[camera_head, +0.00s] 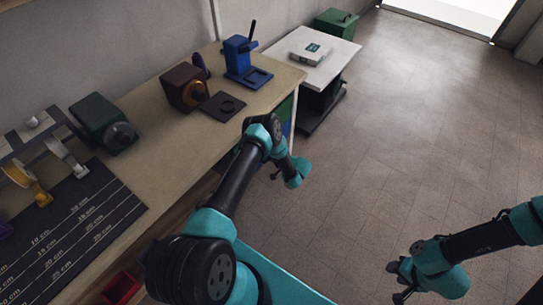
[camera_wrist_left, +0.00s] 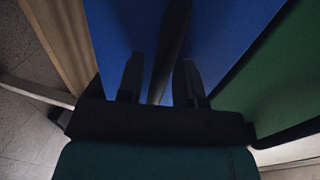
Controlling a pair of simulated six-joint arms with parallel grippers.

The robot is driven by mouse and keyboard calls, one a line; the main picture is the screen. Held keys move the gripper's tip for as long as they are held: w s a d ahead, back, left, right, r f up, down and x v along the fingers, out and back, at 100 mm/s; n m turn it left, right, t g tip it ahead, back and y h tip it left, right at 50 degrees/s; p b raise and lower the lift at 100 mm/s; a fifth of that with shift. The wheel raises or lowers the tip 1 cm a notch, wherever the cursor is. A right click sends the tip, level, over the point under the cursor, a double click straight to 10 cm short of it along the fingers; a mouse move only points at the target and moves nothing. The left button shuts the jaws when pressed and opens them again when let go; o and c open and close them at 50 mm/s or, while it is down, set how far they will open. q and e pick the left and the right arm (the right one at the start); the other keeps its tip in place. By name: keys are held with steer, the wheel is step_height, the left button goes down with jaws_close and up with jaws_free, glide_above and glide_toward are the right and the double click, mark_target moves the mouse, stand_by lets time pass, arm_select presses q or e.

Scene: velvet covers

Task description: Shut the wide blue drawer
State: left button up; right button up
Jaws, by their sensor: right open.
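The wide blue drawer shows as a large blue surface (camera_wrist_left: 225,35) filling the upper middle of the left wrist view. A dark strip (camera_wrist_left: 172,45) crosses it; I cannot tell whether this is a handle or a gap. My left gripper (camera_wrist_left: 160,85) is open, its two black fingers apart over the blue, one on each side of the strip. I cannot tell whether they touch it. In the head view the left gripper is at the bench's end, mostly hidden by my arm. My right gripper (camera_head: 398,283) is open and empty over the floor at the lower right.
A green surface (camera_wrist_left: 275,80) lies right of the blue one. The wooden bench (camera_head: 165,150) carries a blue machine (camera_head: 240,55), a brown grinder (camera_head: 183,87) and a dark green device (camera_head: 100,121). A white-topped stand (camera_head: 325,65) is beyond it. Floor at right is clear.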

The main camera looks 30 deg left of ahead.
arm_select(q)
steer(key=shift+o, duration=0.4)
steer(key=shift+d, duration=0.15)
steer(key=v, duration=1.7)
steer(key=shift+d, duration=0.1)
